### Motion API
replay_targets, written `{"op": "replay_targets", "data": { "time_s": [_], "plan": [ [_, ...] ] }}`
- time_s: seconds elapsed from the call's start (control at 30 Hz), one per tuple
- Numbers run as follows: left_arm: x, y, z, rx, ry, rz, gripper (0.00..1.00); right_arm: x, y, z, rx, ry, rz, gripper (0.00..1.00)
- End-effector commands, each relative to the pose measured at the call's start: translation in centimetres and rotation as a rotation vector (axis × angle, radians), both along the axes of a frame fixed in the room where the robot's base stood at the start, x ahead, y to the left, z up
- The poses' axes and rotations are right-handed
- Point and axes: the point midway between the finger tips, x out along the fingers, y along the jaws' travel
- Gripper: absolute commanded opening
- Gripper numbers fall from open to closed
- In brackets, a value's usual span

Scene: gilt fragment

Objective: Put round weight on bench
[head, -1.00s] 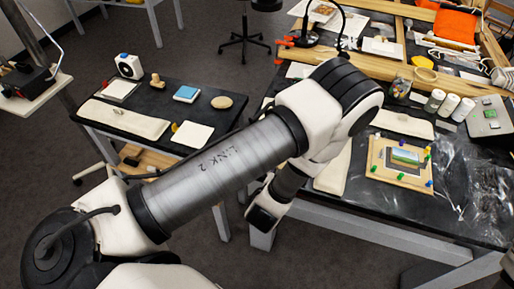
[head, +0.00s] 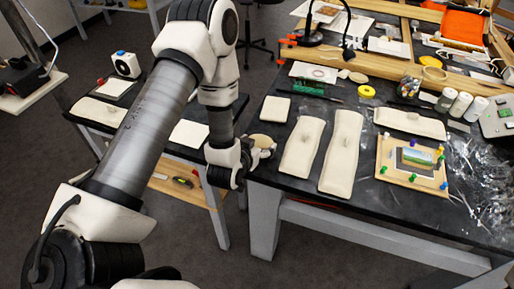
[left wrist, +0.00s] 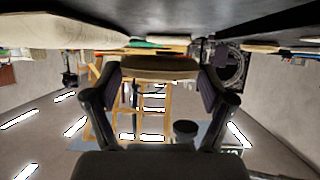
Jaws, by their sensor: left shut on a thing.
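The round weight (head: 262,141) is a flat tan disc. My left gripper (head: 256,152) is shut on it at the left edge of the bench (head: 290,190). In the left wrist view the weight (left wrist: 160,66) sits between the two black fingers, seen nearly edge-on. Its height above the bench top is hard to tell in the head view. The bench is a black-topped table with light legs. My right gripper is not in view.
Beige sandbags (head: 303,146) and (head: 341,152) lie near the bench's front edge. A small beige pad (head: 276,109) lies behind the weight. A pinned picture board (head: 411,162) lies to the right. A side table (head: 186,134) stands left, across a gap.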

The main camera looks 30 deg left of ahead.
Motion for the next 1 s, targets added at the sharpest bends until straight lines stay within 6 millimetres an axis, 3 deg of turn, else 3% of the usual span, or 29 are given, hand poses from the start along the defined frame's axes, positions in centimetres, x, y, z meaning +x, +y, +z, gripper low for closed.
{"op": "replay_targets", "data": {
  "time_s": [0.03, 0.23, 0.57, 0.6, 0.63, 1.0],
  "plan": [
    [0.1, 0.7, 0.0, 0.0, -0.002, 0.004, 0.33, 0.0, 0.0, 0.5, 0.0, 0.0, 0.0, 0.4],
    [0.1, 0.4, -3.4, 0.002, 0.0, -0.001, 0.33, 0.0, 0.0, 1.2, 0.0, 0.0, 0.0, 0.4],
    [0.1, 0.4, -4.0, 0.0, -0.002, 0.0, 0.33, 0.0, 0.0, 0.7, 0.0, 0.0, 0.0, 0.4],
    [0.1, 0.4, -3.9, 0.0, -0.001, 0.0, 0.93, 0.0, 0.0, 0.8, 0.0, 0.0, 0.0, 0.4],
    [0.1, 0.4, -3.9, 0.0, -0.001, 0.0, 1.0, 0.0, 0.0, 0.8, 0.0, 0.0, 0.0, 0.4],
    [0.1, 0.4, -3.5, 0.0, -0.001, 0.0, 1.0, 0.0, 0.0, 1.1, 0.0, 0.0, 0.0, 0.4]
  ]
}}
